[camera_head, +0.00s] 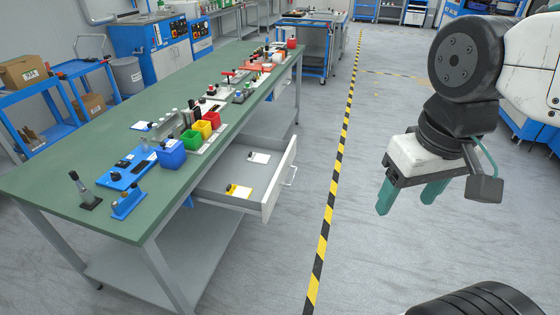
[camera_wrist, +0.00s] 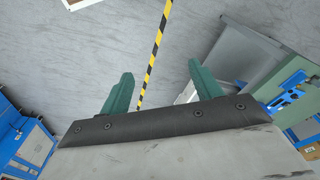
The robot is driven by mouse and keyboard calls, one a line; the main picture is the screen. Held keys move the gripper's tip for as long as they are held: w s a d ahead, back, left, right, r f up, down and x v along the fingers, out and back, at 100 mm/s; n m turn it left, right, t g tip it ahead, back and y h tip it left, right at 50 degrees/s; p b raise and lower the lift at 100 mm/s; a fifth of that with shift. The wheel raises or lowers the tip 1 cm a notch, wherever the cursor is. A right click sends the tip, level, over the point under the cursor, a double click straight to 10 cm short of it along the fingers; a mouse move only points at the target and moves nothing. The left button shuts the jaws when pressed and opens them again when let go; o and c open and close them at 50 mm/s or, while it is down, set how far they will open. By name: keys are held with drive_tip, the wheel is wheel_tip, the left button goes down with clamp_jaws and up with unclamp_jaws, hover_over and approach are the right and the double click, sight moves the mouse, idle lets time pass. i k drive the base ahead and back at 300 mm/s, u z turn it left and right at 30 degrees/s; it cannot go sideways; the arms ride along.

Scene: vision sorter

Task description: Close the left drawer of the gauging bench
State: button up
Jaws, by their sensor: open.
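The gauging bench (camera_head: 75,180) has a green top and grey legs. One grey drawer (camera_head: 212,185) stands pulled out from its front, with its light front panel (camera_head: 281,175) and bar handle (camera_head: 291,177) facing the aisle. Small yellow and dark parts and white cards lie inside it. My gripper (camera_head: 408,198) hangs in the air over the aisle, right of the drawer and apart from it. Its two green fingers are spread with nothing between them, as the wrist view also shows (camera_wrist: 159,72). The bench top (camera_wrist: 268,66) shows at that view's right.
On the bench stand blue (camera_head: 171,154), green (camera_head: 191,139), yellow (camera_head: 202,129) and red (camera_head: 212,118) bins, with fixtures and gauges. A yellow-black floor stripe (camera_head: 329,210) runs between bench and gripper. The floor around it is clear. Blue carts stand behind the bench.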

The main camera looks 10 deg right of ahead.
sight(267, 181)
drive_tip(key=k, duration=1.2)
drive_tip(key=u, duration=0.75)
drive_tip(key=i, duration=1.75)
drive_tip(key=z, duration=0.6)
